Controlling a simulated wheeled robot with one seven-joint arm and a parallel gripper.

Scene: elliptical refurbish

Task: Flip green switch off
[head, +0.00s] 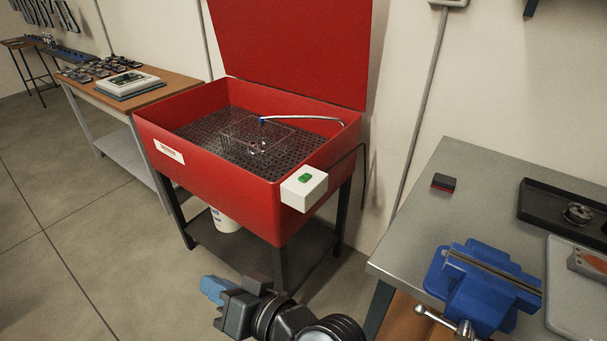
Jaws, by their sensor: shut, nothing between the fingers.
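The green switch (305,177) sits on top of a small white box (304,190). The box is fixed to the front right corner of a red parts washer (215,185) with a raised lid. Whether the switch is on or off is too small to tell. My gripper (206,288) is at the lower middle of the head view, below and to the left of the switch and well apart from it. It points left, and its blue fingers are shut and empty.
A grey workbench (415,220) with a blue vise (485,285) stands at the right. A wire basket (257,137) lies inside the washer under a curved spout (310,119). A wooden table (135,92) stands at the back left. The floor at left is clear.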

